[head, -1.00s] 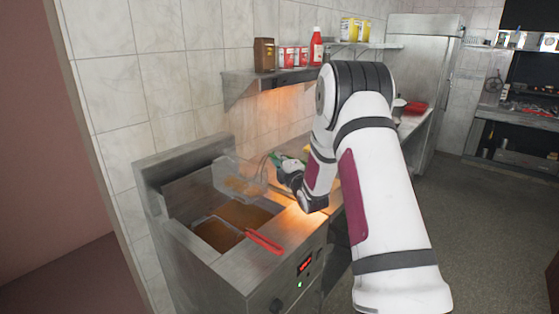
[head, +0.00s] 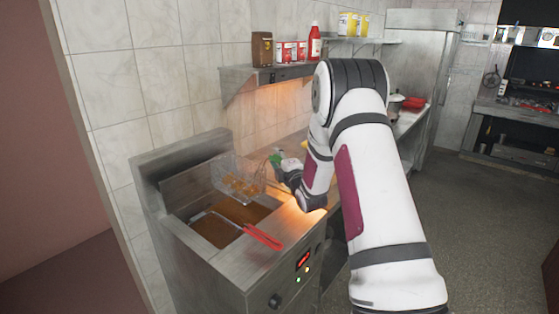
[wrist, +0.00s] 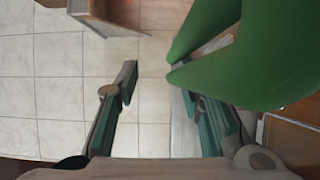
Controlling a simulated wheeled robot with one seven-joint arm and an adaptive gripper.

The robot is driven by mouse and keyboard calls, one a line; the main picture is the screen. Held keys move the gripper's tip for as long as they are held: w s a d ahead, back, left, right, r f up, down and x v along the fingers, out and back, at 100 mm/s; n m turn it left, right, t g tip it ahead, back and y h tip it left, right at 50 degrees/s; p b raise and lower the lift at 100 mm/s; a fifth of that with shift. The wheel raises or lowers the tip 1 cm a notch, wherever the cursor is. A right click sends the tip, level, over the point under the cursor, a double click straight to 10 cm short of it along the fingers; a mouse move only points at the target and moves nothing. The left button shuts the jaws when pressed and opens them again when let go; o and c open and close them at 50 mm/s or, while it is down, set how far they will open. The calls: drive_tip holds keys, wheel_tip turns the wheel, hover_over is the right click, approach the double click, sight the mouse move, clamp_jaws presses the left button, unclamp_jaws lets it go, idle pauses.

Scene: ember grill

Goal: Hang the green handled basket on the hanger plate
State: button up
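The wire basket (head: 228,172) with golden food in it is at the back of the fryer, above the oil, in the head view. Its green handle (head: 275,159) points toward my gripper (head: 284,165). In the wrist view the handle (wrist: 255,55) is large at the right and overlaps the right finger. My gripper (wrist: 160,95) has its fingers apart, with tiles showing between them; the handle is beside this gap, not clamped. The fryer's upright back panel (head: 180,160) stands behind the basket. I cannot make out the hanger plate or whether the basket touches it.
A red-handled basket (head: 262,237) sits in the front of the fryer (head: 230,285). A wall shelf (head: 262,78) with a brown box, red cans and a red bottle is above. The counter continues right, toward a fridge (head: 425,75). Open floor lies at the right.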

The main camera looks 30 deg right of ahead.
drive_tip(key=s+a, duration=0.2)
drive_tip(key=s, duration=1)
drive_tip(key=s+a+r+m+g, duration=0.65)
drive_tip(key=a+r+m, duration=0.25)
drive_tip(key=a+r, duration=0.3)
drive_tip(key=s+a+r+m+g+y, duration=0.1)
drive_tip(key=s+a+m+g, duration=0.2)
drive_tip(key=s, duration=1)
drive_tip(key=s+a+m+g+y, duration=0.1)
drive_tip(key=s+a+m+g, duration=0.2)
drive_tip(key=s+a, duration=0.5)
drive_tip(key=s+m, duration=0.1)
drive_tip(key=s, duration=0.4)
drive_tip(key=shift+a+r+y, duration=0.15)
drive_tip(key=shift+r+y, duration=0.2)
drive_tip(key=shift+y, duration=0.05)
